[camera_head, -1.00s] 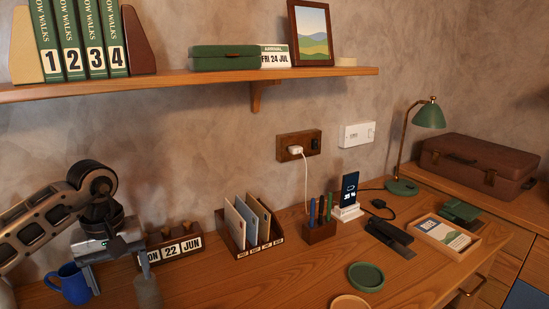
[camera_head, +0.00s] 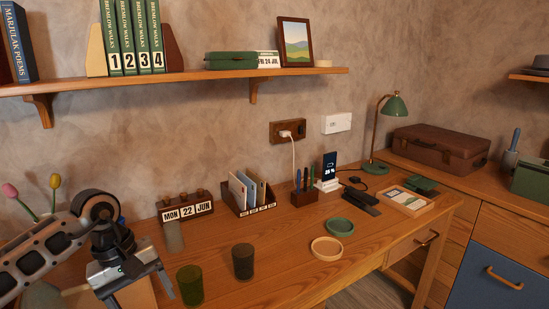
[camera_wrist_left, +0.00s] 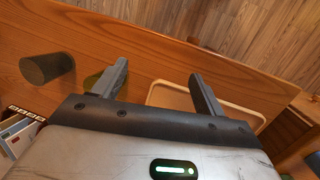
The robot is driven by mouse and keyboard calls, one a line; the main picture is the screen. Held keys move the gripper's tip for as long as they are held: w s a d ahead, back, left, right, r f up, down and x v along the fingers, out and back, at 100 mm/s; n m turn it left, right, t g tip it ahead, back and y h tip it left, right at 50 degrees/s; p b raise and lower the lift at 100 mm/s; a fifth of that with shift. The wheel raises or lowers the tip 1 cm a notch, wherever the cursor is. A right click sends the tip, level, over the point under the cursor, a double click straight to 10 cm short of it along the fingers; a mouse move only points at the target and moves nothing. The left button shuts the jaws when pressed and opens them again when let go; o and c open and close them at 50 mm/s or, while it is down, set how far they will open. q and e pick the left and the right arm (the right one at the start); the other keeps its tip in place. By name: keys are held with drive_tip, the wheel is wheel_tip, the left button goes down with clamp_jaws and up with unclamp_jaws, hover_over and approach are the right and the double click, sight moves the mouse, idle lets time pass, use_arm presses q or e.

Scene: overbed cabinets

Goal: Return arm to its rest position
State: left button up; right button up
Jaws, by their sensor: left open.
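My left arm comes in from the left in the head view. Its gripper (camera_head: 142,291) is open and hangs over the near left part of the wooden desk (camera_head: 290,262). In the left wrist view the two fingers (camera_wrist_left: 158,76) are apart with nothing between them. A green glass (camera_head: 190,285) stands just right of the gripper in the head view and shows partly behind one finger in the wrist view. A dark cup (camera_head: 243,261) stands farther right. A light tray (camera_wrist_left: 236,117) lies below the gripper in the wrist view. My right gripper is not in view.
A grey cylinder (camera_head: 173,237) stands before the date blocks (camera_head: 187,211). A letter holder (camera_head: 250,194), a pen block (camera_head: 305,197) and a phone stand (camera_head: 328,184) line the back. Round dishes (camera_head: 326,249) lie at centre right. A shelf (camera_head: 190,79) runs above.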

use_arm(q)
drive_tip(key=s+d+n+g+h, duration=0.1)
drive_tip(key=s+d+n+h, duration=0.3)
drive_tip(key=d, duration=0.5)
drive_tip(key=s+d+n+h, duration=0.25)
drive_tip(key=d+h, duration=0.35)
drive_tip(key=d, duration=0.3)
drive_tip(key=s+d+r+n+t+h, duration=0.2)
drive_tip(key=d+r+n+t+h, duration=0.4)
drive_tip(key=n, duration=0.5)
drive_tip(key=w+a+f+n+t+y+p, duration=0.1)
drive_tip(key=a+f+n+t+y, duration=0.35)
drive_tip(key=n, duration=0.95)
drive_tip(key=w+a+f+n+t+y, duration=0.1)
drive_tip(key=a+n+t+y, duration=0.55)
drive_tip(key=n, duration=0.85)
drive_tip(key=s+a+f+n+g+y, duration=0.1)
drive_tip(key=s+f+n+g+y, duration=0.1)
drive_tip(key=s+f+n, duration=0.3)
drive_tip(key=s+a+f+n+g+y, duration=0.2)
drive_tip(key=s+f+n, duration=0.4)
drive_tip(key=f+n, duration=0.4)
drive_tip(key=shift+n+g, duration=0.6)
drive_tip(key=shift+n, duration=0.15)
drive_tip(key=shift+a, duration=0.15)
